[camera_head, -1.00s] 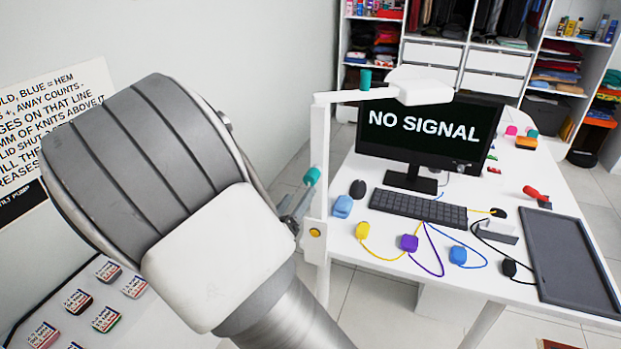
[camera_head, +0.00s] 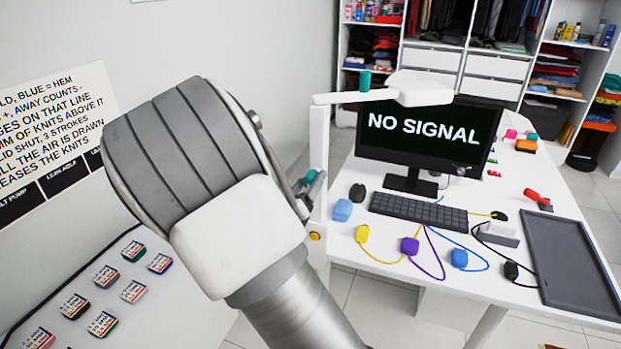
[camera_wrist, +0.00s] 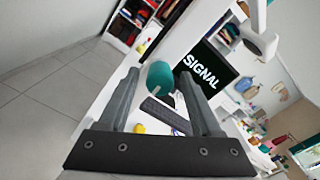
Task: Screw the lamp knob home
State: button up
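The white desk lamp (camera_head: 318,150) stands at the near left corner of the desk, its arm reaching right to a white head (camera_head: 418,88). A teal knob (camera_head: 310,177) is on the left side of its post, partly hidden by my gripper (camera_head: 301,193). A second teal knob (camera_head: 365,80) stands on top of the lamp arm. In the wrist view, my gripper (camera_wrist: 160,76) is open. A teal knob (camera_wrist: 160,77) shows between its fingers, with gaps on both sides. I cannot tell how deep it sits between them.
The white desk (camera_head: 380,270) holds a monitor (camera_head: 425,128), a keyboard (camera_head: 418,210), a dark pad (camera_head: 568,260) and several corded coloured pieces. A side surface at left (camera_head: 185,310) bears several small labelled blocks. An open wardrobe (camera_head: 478,60) stands behind.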

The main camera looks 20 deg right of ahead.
grip_shut()
jog(key=shift+f+m+b, duration=0.15)
jog(key=shift+m+b, duration=0.15)
jog(key=shift+b, duration=0.1)
jog(key=shift+m+b, duration=2.5)
jog(key=shift+b, duration=0.05)
jog(key=shift+m+b, duration=1.4)
jog(key=shift+b, duration=0.45)
jog(key=shift+m+b, duration=2.5)
jog(key=shift+b, duration=1.05)
jog(key=shift+m+b, duration=1.6)
jog(key=shift+b, duration=1.1)
